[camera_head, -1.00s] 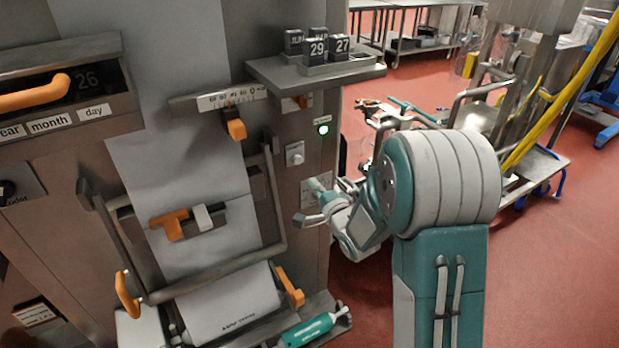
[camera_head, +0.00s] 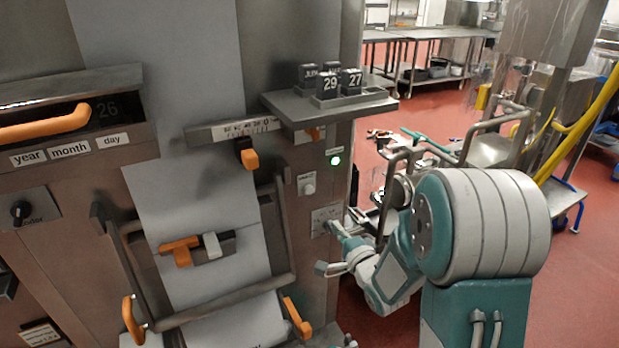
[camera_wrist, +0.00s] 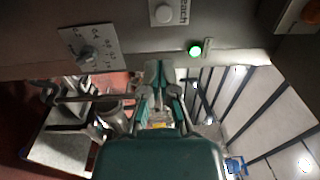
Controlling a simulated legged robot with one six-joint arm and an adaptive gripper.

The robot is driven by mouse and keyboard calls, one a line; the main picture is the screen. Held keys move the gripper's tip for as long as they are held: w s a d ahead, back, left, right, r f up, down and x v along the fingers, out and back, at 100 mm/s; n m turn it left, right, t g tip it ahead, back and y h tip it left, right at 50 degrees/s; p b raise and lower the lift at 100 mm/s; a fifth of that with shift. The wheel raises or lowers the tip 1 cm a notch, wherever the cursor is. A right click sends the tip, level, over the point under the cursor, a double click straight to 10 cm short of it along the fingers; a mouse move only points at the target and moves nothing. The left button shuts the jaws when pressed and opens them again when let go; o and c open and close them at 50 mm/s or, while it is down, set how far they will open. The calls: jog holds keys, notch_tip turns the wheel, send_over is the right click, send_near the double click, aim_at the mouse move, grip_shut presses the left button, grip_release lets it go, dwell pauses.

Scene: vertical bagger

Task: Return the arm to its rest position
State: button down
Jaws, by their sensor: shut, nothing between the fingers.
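My gripper (camera_head: 338,234) is at the front of the bagger's right-hand post, beside a small dial plate (camera_head: 322,216). In the wrist view my gripper (camera_wrist: 158,72) points at the machine with its fingers together and nothing between them. My arm is bent, with its large ribbed joint at the right of the head view. The dial plate also shows in the wrist view (camera_wrist: 92,47), left of the fingertips. Whether the fingertips touch the post cannot be told.
A shelf with date blocks (camera_head: 330,103) juts out above my gripper. A tilted metal frame (camera_head: 215,305) with orange handles stands to the left. Metal carts and piping (camera_head: 500,130) stand behind my arm. Red floor (camera_head: 440,100) is open at the back.

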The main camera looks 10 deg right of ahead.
jog(key=s+d+r+n+g+h, duration=0.2)
jog(key=s+r+n+g+h, duration=0.3)
jog(key=s+r+n, duration=0.15)
jog(key=s+a+r+n+g, duration=0.1)
jog(key=s+n+g, duration=0.2)
jog(key=s, duration=0.8)
jog(key=s+a+r+n+g, duration=0.2)
jog(key=s+n, duration=0.3)
jog(key=s, duration=0.6)
jog(key=shift+s+g, duration=0.35)
jog(key=shift+g, duration=0.55)
